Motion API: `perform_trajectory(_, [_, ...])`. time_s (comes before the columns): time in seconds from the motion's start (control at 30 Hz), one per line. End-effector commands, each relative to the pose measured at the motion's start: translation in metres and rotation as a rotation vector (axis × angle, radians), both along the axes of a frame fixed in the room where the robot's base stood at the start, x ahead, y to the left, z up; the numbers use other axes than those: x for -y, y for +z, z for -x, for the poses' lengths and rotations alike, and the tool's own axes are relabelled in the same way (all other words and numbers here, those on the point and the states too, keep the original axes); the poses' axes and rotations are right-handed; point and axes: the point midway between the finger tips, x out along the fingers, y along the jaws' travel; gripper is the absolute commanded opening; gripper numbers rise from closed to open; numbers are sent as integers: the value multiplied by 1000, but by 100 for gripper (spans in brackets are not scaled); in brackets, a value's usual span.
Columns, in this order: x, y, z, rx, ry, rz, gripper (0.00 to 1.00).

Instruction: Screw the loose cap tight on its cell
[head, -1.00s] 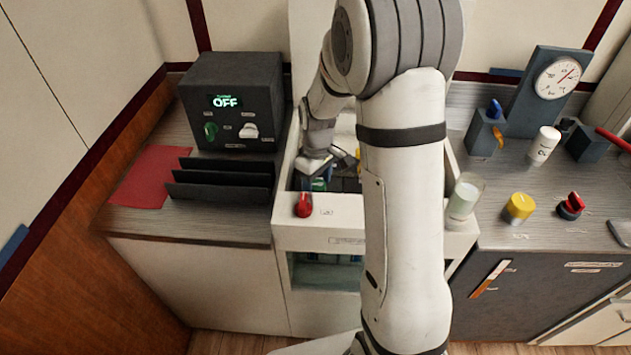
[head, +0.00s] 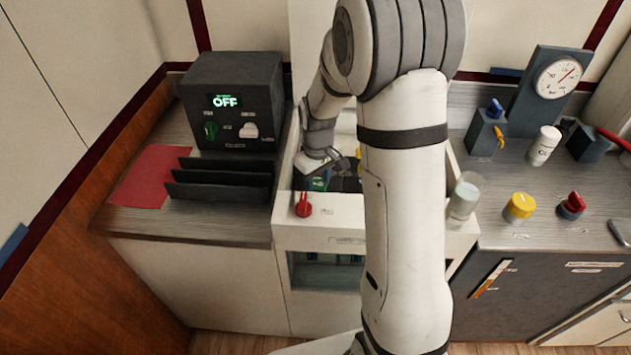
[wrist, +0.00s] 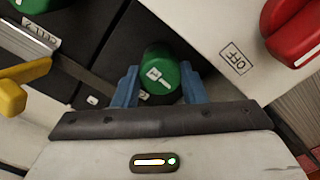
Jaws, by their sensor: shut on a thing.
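A green cap (wrist: 168,84) with white markings on its top shows in the wrist view. My gripper (wrist: 159,70) is shut on it, one blue finger on each side. In the head view my gripper (head: 318,172) is down inside the white bay behind the red knob, and a bit of green cap (head: 318,184) shows beneath it. The cell under the cap is hidden, so how the cap sits on it cannot be told. Another green cap (wrist: 36,5) is cut off at the top left of the wrist view.
A red knob (wrist: 295,28) stands beside an OFF label (wrist: 238,60); it shows in the head view too (head: 303,206). A yellow part (wrist: 12,97) lies left in the wrist view. Black upright plates (head: 220,180) stand left of the bay, a clear cup (head: 464,198) right.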

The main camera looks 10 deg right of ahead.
Motion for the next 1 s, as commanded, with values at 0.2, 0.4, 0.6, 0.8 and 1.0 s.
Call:
perform_trajectory(0.2, [0, 0, 0, 0, -82, 0, 18])
perform_trajectory(0.4, [0, 0, 0, 0, -80, 0, 45])
perform_trajectory(0.6, [0, 0, 0, 0, -79, 0, 62])
perform_trajectory(0.8, [0, 0, 0, 0, -79, 0, 64])
perform_trajectory(1.0, [0, 14, -1, 4, -79, 0, 64])
